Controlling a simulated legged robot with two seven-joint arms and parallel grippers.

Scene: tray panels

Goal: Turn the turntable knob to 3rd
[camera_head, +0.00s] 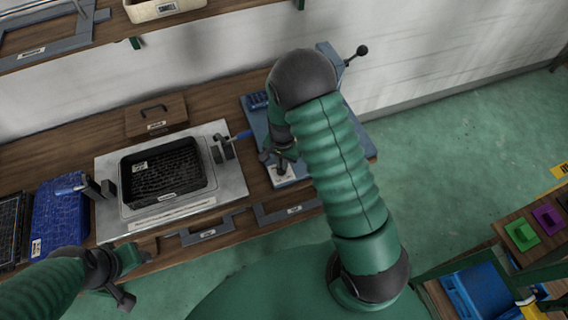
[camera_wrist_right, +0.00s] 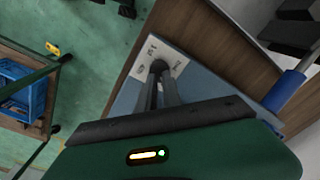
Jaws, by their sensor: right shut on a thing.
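The turntable knob is a small dark knob (camera_wrist_right: 158,66) on a white label plate (camera_wrist_right: 172,58) at the corner of a blue base (camera_wrist_right: 205,72). The white plate (camera_head: 284,180) and blue base (camera_head: 262,122) also show in the head view, right of the tray fixture. My right gripper (camera_head: 281,166) reaches down onto the plate. In the right wrist view its two fingers (camera_wrist_right: 163,82) are closed around the knob, hiding most of it.
A lever with a black ball (camera_head: 361,50) rises behind my right arm.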

